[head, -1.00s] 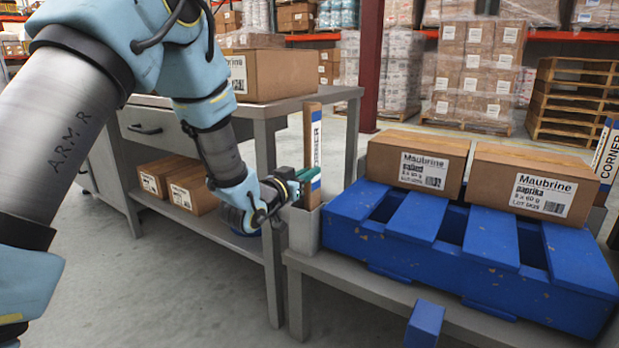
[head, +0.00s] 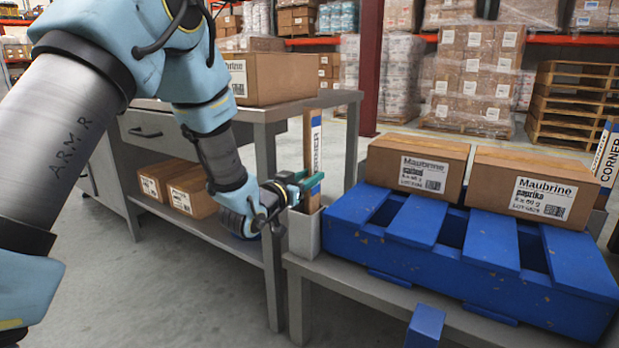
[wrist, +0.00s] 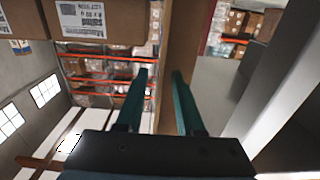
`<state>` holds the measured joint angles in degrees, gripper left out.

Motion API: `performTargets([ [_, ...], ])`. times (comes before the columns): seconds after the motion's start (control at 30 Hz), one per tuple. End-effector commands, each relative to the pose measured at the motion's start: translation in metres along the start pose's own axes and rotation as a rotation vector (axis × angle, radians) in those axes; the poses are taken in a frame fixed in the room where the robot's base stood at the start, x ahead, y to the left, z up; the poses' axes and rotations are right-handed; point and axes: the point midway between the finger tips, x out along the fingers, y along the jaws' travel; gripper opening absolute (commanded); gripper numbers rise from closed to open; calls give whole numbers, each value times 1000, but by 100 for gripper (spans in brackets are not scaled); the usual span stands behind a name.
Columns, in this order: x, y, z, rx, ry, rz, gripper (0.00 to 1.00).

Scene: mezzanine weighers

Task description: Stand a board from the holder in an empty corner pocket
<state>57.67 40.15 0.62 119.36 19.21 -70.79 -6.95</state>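A tall brown board (head: 312,140) with a white CORNER label and blue bands stands nearly upright in a grey holder (head: 304,235). My gripper (head: 312,182) is at the board just above the holder. In the wrist view, its green fingers (wrist: 161,72) lie on either side of the board (wrist: 167,105), with a narrow gap seen beside the left finger. A second CORNER board (head: 606,155) stands behind the blue slatted pallet (head: 485,245) at the far right; its foot is hidden. A blue block (head: 425,325) is at the bench's front edge. Empty corner pockets cannot be made out clearly.
Two Maubrine cartons (head: 416,165) (head: 522,186) sit on the pallet. The pallet rests on a grey bench (head: 375,290). A grey worktable (head: 265,112) with a carton (head: 270,75) on top stands behind my arm. Open floor lies at the lower left.

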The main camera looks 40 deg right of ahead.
Motion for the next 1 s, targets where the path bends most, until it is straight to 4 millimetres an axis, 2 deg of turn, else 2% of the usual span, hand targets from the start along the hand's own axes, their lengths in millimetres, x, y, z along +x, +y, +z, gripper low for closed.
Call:
performTargets([
  [0.17, -27, -1, -2, -2, -3, -3, 37],
  [0.4, -79, -1, -2, -2, -3, -3, 37],
  [0.6, -109, -1, -1, -1, -2, -2, 37],
  [0.77, -119, 0, -1, 0, 0, 0, 37],
  [1.0, -120, -1, -1, 1, -1, -1, 37],
])
